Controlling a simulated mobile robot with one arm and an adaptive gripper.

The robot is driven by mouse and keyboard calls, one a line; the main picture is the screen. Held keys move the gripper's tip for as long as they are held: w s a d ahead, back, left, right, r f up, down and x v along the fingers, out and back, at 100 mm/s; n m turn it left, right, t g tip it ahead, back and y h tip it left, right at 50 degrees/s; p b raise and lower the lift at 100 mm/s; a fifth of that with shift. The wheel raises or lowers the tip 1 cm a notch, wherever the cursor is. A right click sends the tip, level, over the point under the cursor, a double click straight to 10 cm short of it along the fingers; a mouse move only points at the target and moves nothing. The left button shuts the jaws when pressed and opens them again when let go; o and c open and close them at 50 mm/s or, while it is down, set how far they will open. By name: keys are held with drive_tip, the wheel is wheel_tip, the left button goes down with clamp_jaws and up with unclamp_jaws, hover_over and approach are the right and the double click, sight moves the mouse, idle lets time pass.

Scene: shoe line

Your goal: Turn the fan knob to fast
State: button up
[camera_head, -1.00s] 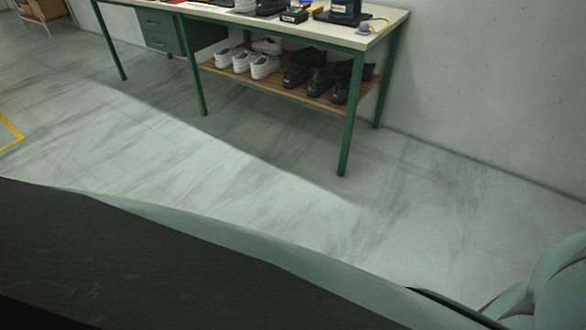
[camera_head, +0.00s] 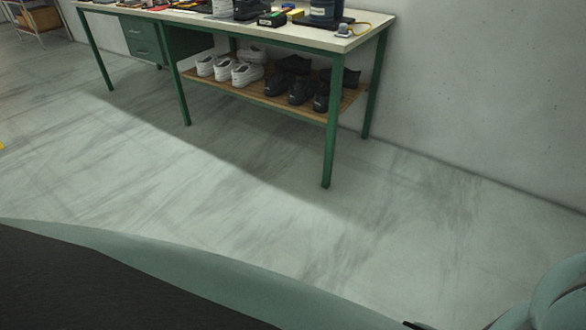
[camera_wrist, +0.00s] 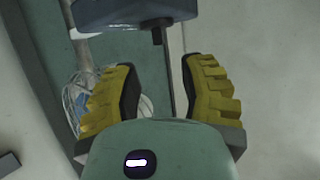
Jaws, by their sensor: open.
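No fan or fan knob can be made out for certain in either view. In the head view, a dark upright body on a flat black base (camera_head: 325,14) stands near the right end of the worktable (camera_head: 375,30); its top is cut off by the frame, so I cannot tell what it is. My gripper (camera_wrist: 160,80) shows in the wrist view with its two yellow ribbed fingers apart. Nothing is between them that I can see being held. A dark grey box-like part (camera_wrist: 135,10) with a short black stub lies just beyond the fingertips; I cannot tell what it belongs to.
White shoes (camera_head: 230,68) and black shoes (camera_head: 302,82) stand on the table's wooden lower shelf (camera_head: 215,83). A small green-black box (camera_head: 271,19) and other items lie on top. A shelf unit (camera_head: 40,17) is far left. The floor before the table is clear; a wall rises at right.

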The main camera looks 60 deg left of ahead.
drive_tip(key=x, duration=0.8)
drive_tip(key=shift+w+p, duration=0.15)
drive_tip(key=shift+p, duration=0.15)
drive_tip(key=shift+w, duration=0.1)
drive_tip(key=shift+o, duration=0.4)
clamp_jaws()
